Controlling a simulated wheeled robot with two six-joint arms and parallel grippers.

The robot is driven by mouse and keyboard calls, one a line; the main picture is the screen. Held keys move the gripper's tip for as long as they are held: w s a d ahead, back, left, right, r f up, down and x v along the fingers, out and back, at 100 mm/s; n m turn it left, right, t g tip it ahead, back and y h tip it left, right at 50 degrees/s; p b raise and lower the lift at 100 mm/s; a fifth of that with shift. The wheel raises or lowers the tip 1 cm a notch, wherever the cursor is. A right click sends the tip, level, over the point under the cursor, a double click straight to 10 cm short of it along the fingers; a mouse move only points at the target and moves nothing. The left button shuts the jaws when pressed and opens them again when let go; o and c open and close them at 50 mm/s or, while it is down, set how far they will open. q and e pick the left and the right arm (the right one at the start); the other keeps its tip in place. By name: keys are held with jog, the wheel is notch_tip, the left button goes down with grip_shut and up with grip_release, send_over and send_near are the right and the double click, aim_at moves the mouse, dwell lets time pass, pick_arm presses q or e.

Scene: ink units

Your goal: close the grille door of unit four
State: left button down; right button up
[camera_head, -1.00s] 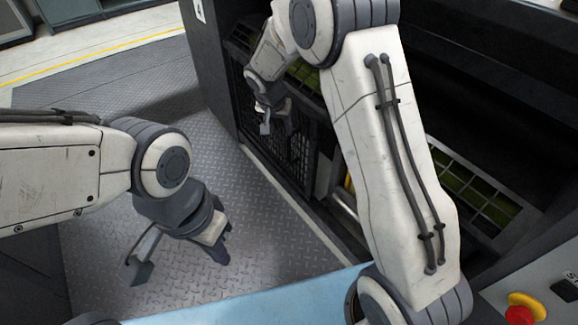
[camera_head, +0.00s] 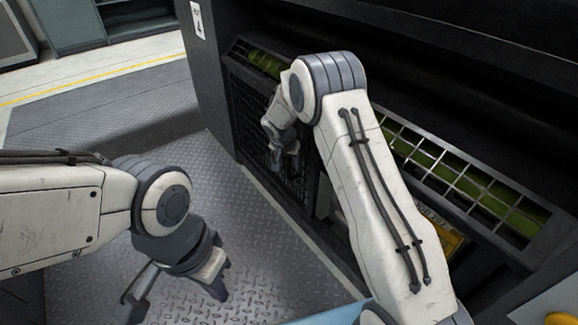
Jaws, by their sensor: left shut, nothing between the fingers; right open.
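The dark mesh grille door (camera_head: 253,128) is in the lower front of the unit, beside the dark post with a white number label (camera_head: 197,20). It looks close to the line of the unit's front, but I cannot tell whether it is fully shut. My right gripper (camera_head: 285,168) is open and empty in front of the mesh, fingers pointing down. I cannot tell whether it touches the door. My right arm hides the door's right part. My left gripper (camera_head: 178,292) is shut and empty, low over the metal floor and away from the door.
A slanted upper grille (camera_head: 455,180) with green behind it runs along the unit above the door. A yellow label (camera_head: 440,238) shows low behind my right arm. The tread-plate floor (camera_head: 262,255) in front of the unit is clear. Grey cabinets stand at the far left.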

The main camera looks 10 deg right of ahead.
jog(key=shift+f, duration=0.15)
grip_shut()
dwell(1.4)
